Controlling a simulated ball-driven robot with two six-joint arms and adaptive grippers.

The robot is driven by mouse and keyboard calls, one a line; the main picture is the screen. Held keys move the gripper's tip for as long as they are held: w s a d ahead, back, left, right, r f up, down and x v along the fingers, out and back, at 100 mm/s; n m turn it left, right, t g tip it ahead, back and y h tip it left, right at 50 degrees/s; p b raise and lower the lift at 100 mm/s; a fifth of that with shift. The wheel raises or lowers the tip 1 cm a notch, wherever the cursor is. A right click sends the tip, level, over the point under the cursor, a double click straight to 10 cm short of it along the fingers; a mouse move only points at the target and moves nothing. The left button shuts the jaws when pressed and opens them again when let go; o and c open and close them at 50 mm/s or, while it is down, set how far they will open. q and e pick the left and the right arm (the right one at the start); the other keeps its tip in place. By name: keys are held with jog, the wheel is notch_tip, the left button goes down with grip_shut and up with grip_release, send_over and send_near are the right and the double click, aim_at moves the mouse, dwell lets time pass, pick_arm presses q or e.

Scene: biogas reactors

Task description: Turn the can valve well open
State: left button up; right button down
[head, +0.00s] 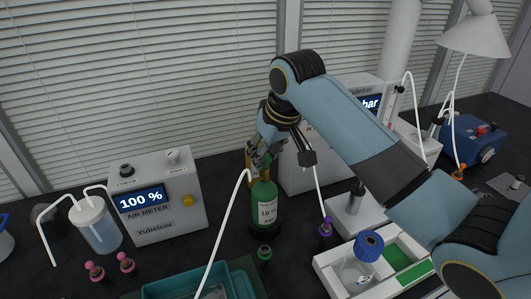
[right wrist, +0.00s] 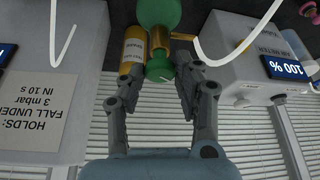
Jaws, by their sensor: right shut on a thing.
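The green can (head: 265,207) stands upright on the dark bench, its white label facing me. My right gripper (head: 262,160) reaches down over its top, and the fingers hide most of the valve in the head view. In the right wrist view the valve's green knob (right wrist: 159,68) sits between the two fingertips of the right gripper (right wrist: 163,70), which is shut on it. The can's green body (right wrist: 158,12) shows beyond. How far the valve is turned cannot be told. My left gripper is out of view.
The air meter (head: 158,205), reading 100 %, stands left of the can. A yellow cylinder (right wrist: 134,52) is close beside the can. A teal tray (head: 190,285), a green-topped bottle (head: 264,254) and a white tray (head: 328,272) are in front. A white tube (head: 225,225) passes close by.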

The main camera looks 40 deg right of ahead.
jog(key=n+y, duration=0.1)
jog(key=n, duration=0.1)
jog(key=n+y, duration=0.1)
jog(key=n, duration=0.2)
jog(key=shift+d+n, duration=0.2)
jog(key=shift+n, duration=0.1)
jog(key=n, duration=0.2)
jog(key=n+g+y, duration=0.1)
jog(key=n, duration=0.1)
jog(key=shift+w+n+g+y, duration=0.1)
jog(key=shift+n+g+y, duration=0.2)
jog(key=shift+n, duration=0.1)
jog(key=c, duration=0.9)
grip_release()
jog(key=shift+c, duration=0.2)
